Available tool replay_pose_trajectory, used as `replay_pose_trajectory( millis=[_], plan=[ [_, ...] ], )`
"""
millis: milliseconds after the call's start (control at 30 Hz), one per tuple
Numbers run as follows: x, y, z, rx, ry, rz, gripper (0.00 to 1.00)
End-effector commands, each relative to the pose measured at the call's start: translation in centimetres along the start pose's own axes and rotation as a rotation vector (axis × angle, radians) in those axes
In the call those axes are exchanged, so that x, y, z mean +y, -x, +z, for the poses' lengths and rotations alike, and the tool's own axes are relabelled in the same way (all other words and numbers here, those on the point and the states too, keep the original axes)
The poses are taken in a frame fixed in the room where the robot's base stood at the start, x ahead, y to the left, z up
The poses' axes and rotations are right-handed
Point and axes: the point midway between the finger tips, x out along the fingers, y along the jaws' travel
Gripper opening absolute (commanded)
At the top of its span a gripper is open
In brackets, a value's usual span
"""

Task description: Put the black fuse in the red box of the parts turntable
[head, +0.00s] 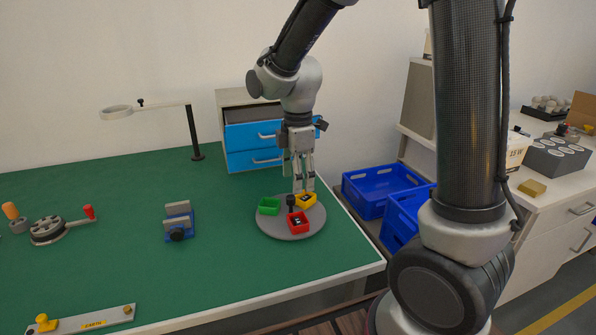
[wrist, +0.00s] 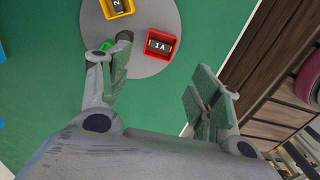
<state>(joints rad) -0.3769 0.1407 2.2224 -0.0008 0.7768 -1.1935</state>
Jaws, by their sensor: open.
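The grey round parts turntable (head: 278,231) sits near the right end of the green bench; it also shows in the wrist view (wrist: 150,70). The red box (head: 298,223) is on its front side. In the wrist view, a dark piece marked "1A" shows inside the red box (wrist: 160,44); I cannot tell whether it is a label or the black fuse. No separate black fuse is clearly visible. My gripper (head: 304,189) is above the turntable's back side, near the yellow box (head: 307,201). In the wrist view my gripper (wrist: 160,78) is open, with nothing between its fingers.
A green box (head: 268,206) and a black upright knob (head: 291,202) are on the turntable. A blue-based fixture (head: 179,222) stands to the left. A blue drawer cabinet (head: 252,140) stands behind. Blue crates (head: 380,188) are beyond the bench's right edge. The bench middle is mostly clear.

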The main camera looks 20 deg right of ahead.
Motion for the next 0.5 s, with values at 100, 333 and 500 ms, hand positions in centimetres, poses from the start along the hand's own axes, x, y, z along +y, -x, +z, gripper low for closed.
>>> replay_pose_trajectory(
  millis=[100, 333, 500],
  plan=[
    [0.0, 1.2, 0.0, 0.001, 0.000, 0.001, 0.63],
    [-0.3, 2.3, 0.6, 0.004, -0.038, 0.010, 0.63],
    [-3.2, 6.7, 4.7, 0.042, -0.351, 0.084, 0.63]
  ],
)
